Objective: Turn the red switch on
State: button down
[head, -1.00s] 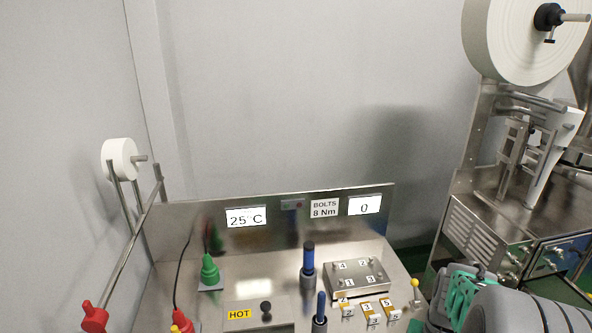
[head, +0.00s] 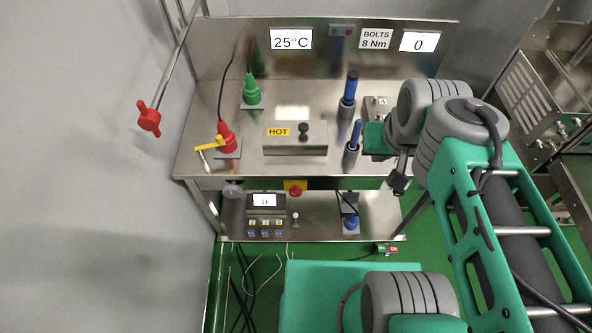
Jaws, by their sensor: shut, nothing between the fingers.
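No part is plainly marked as the red switch, and I cannot tell which red part it is. A small box with red and green faces (head: 387,248) sits below the lower shelf, too small to show its state. A round red button (head: 295,191) on a yellow plate is at the front edge, under the bench top. A small grey box with a reddish spot (head: 342,30) is on the back panel. My gripper (head: 398,184) is shut and empty. It points down by the bench's front right edge, apart from these parts in the picture.
A steel bench holds a HOT-marked block (head: 295,138), a red connector (head: 228,138), a green connector (head: 251,90) and blue-handled tools (head: 348,92). The lower shelf (head: 325,226) has a display unit (head: 265,202). Cables hang below.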

aim_at(295, 191)
jog(key=u, duration=0.25)
jog(key=k, duration=0.35)
jog(key=u, duration=1)
jog(key=k, duration=1)
jog(key=u, duration=1.1)
jog(key=i, duration=0.85)
jog(key=z, duration=0.65)
jog(key=i, duration=0.45)
jog(key=z, duration=0.5)
